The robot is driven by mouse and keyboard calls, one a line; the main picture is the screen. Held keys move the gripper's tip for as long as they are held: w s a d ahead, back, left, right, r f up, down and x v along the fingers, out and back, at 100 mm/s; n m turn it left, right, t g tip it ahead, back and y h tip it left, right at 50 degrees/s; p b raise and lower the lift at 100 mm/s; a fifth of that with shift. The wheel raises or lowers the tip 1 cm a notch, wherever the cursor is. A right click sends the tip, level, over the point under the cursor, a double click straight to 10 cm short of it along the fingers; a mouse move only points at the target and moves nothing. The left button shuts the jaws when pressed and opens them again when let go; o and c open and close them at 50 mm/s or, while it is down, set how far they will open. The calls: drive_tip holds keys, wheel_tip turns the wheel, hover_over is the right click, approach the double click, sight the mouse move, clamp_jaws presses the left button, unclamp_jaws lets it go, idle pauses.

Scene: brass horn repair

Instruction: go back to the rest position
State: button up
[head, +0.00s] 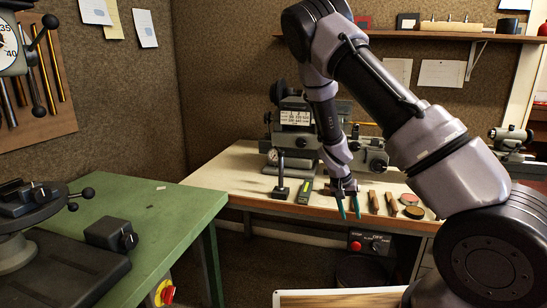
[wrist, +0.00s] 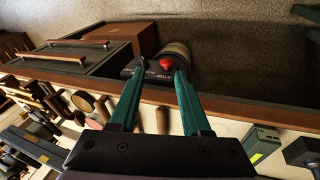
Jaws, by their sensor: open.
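My gripper (head: 350,214) hangs in front of the front edge of the far workbench (head: 236,170), its green fingers pointing down. In the wrist view, the two green fingers of my gripper (wrist: 162,68) stand apart with nothing held between them. Beyond the tips are the bench's wooden front edge (wrist: 240,108) and a black switch box with a red button (wrist: 166,64). My arm reaches across the right half of the head view and hides part of the bench.
Wooden-handled tools (head: 373,202), round tins (head: 413,212) and a dial gauge stand (head: 281,186) are on the bench near my gripper. A grey machine (head: 297,130) stands behind. A green table (head: 150,215) is at left. Dark floor shows between the tables.

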drive_tip(key=s+a+r+t+y, duration=0.1)
drive_tip(key=s+r+y, duration=0.25)
drive_tip(key=r, duration=1.05)
drive_tip(key=s+a+r+t+y, duration=0.15)
drive_tip(key=s+r, duration=0.25)
drive_tip(key=r, duration=0.9)
drive_tip(key=s+d+r+t, duration=0.1)
drive_tip(key=s+r+t, duration=0.3)
drive_tip(key=s+r, duration=0.9)
drive_tip(key=s, duration=0.3)
drive_tip(key=shift+r+y, duration=0.3)
drive_tip(key=shift+y, duration=0.1)
drive_tip(key=shift+o, duration=0.3)
drive_tip(key=shift+d, duration=0.1)
idle(1.7)
